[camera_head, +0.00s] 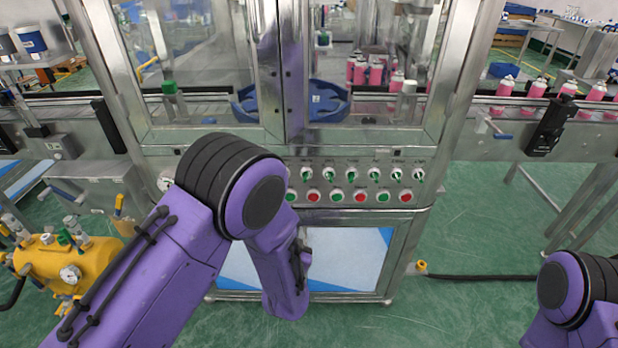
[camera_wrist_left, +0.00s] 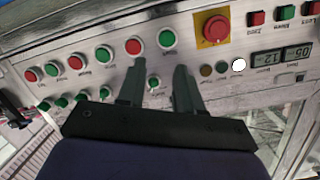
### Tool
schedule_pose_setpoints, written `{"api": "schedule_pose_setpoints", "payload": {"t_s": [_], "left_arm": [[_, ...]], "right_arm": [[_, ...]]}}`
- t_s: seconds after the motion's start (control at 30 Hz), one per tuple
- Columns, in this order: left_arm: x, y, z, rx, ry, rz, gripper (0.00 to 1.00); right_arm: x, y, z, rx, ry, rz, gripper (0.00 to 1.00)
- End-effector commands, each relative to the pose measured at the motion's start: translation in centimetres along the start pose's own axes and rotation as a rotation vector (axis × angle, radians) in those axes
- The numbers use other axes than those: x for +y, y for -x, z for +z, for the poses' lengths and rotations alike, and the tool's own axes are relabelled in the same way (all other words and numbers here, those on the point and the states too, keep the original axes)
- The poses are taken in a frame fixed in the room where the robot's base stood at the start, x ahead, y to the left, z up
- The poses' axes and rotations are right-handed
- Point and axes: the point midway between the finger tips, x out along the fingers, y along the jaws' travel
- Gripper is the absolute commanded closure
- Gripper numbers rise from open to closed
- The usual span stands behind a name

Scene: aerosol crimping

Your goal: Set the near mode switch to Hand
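A row of green-handled selector switches (camera_head: 351,175) runs along the sloped control panel (camera_head: 440,192) of the machine. In the left wrist view, one small selector switch (camera_wrist_left: 153,84) shows between the two fingers of my left gripper (camera_wrist_left: 157,70). The fingers are open, one on each side of it, and I cannot tell whether they touch it. Its label and exact pointing are too small to read, so I cannot tell its setting. In the head view my left arm hides the left gripper. My right gripper is out of view; only part of that arm shows at lower right.
Red and green push buttons (camera_head: 360,196) sit in a row below the switches. A red mushroom button on a yellow plate (camera_wrist_left: 214,30) and small displays (camera_wrist_left: 267,59) are close to the left gripper. Glass doors (camera_head: 370,80) stand above the panel. A yellow tank (camera_head: 60,262) stands at left.

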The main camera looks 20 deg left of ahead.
Motion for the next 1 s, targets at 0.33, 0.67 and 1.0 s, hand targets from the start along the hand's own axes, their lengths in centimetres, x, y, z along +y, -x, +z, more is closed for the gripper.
{"api": "schedule_pose_setpoints", "payload": {"t_s": [0.33, 0.67, 1.0], "left_arm": [[0.2, -3.8, -8.6, 0.168, -0.098, -0.079, 0.65], [-0.2, -10.3, -9.5, 0.166, -0.098, -0.077, 0.65], [-0.3, -11.3, -9.6, 0.165, -0.101, -0.076, 0.65]], "right_arm": [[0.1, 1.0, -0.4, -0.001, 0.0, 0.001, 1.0], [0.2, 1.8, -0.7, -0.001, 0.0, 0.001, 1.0], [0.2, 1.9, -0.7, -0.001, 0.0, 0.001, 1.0]]}}
